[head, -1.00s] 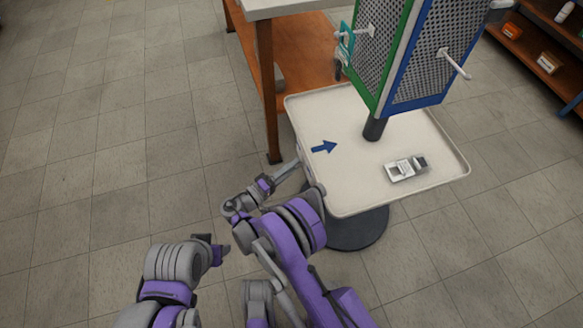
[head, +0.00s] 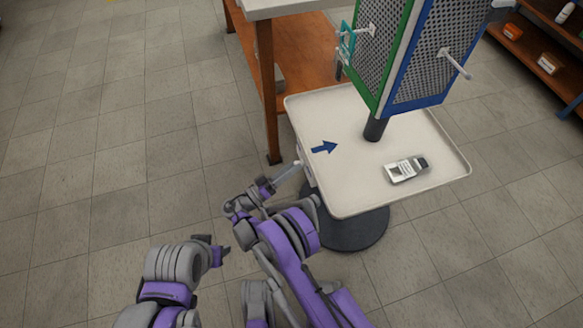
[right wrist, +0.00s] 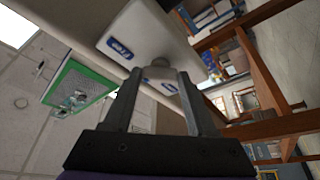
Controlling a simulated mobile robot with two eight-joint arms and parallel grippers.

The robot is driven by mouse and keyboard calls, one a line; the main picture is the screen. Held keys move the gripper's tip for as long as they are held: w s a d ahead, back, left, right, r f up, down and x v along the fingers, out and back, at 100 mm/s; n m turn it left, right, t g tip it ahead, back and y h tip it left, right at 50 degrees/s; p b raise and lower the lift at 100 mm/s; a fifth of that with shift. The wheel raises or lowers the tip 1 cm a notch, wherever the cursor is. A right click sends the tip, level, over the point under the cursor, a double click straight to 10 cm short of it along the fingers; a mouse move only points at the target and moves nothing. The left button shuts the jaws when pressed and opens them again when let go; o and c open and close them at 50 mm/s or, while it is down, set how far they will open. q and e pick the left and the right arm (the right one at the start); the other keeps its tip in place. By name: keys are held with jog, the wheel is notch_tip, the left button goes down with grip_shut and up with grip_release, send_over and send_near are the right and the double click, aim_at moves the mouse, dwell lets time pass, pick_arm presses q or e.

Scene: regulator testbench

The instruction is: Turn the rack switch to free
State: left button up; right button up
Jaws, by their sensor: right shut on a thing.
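The rack switch is a pale plate (right wrist: 150,28) with blue labels, on the tray's left side. In the right wrist view the label reading "Free" (right wrist: 120,48) is clear, and a second label (right wrist: 160,85) is partly behind a finger. My right gripper (right wrist: 160,74) is shut on the switch knob (right wrist: 163,66), which is mostly hidden between the fingers. In the head view my right gripper (head: 298,166) is at the tray's left edge. My left gripper (head: 222,255) hangs low, away from the tray; its jaw opening is unclear.
The white tray (head: 345,190) carries a blue arrow (head: 324,147) and a grey handheld device (head: 407,169). A perforated rack panel (head: 432,70) stands on a post above it. A wooden table (head: 264,90) stands close behind at the left. The floor at far left is clear.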

dwell(0.4)
jog(key=o, duration=1.4)
jog(key=shift+c, duration=0.2)
jog(key=p+v, duration=0.1)
jog(key=v, duration=0.9)
jog(key=shift+s+a+p, duration=0.2)
jog(key=shift+a+p, duration=0.1)
jog(key=shift+p, duration=0.05)
jog(key=shift+f, duration=0.1)
